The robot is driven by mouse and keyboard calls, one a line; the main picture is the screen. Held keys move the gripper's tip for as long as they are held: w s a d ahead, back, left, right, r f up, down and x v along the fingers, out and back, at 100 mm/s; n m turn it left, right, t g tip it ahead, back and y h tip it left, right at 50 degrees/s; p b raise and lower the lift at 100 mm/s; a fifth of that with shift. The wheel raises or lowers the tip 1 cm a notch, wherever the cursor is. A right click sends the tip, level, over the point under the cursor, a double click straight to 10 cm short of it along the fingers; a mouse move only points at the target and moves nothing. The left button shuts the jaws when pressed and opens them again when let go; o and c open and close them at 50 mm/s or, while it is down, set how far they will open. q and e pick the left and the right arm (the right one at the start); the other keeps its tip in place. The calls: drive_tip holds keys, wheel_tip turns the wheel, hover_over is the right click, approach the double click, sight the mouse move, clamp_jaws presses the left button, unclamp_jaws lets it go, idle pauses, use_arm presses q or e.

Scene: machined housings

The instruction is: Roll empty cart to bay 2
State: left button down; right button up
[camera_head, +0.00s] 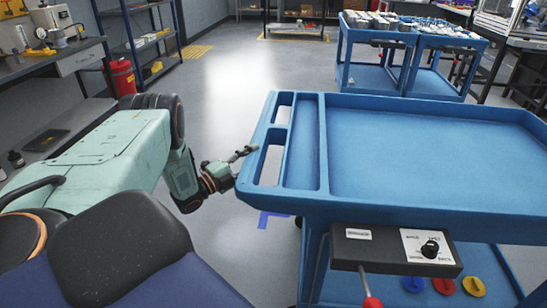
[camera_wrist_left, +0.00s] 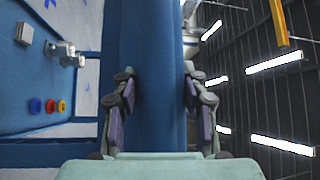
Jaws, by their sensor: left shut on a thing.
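A blue cart (camera_head: 430,150) with an empty top tray stands close in front of me on the right. Its left end is a handle rim with slots and narrow compartments. My left gripper (camera_head: 242,163) is at this left end, its fingers partly hidden by the rim. In the left wrist view the gripper (camera_wrist_left: 157,85) has one finger on each side of the blue cart rim (camera_wrist_left: 158,40) and is shut on it. My right gripper is not in view. No bay number is readable.
Two loaded blue carts (camera_head: 375,38) stand at the back right. A workbench (camera_head: 50,65), shelf rack and red canister (camera_head: 122,77) line the left. Grey floor between is clear, with yellow markings (camera_head: 190,52) farther back. A control box (camera_head: 395,248) hangs on the near cart's side.

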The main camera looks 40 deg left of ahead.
use_arm(q)
drive_tip(key=s+a, duration=0.2)
drive_tip(key=a, duration=0.1)
drive_tip(key=shift+s+a+r, duration=0.1)
drive_tip(key=shift+a, duration=0.2)
drive_tip(key=c, duration=0.7)
unclamp_jaws()
drive_tip(key=shift+d, duration=0.1)
drive_tip(key=v, duration=1.2)
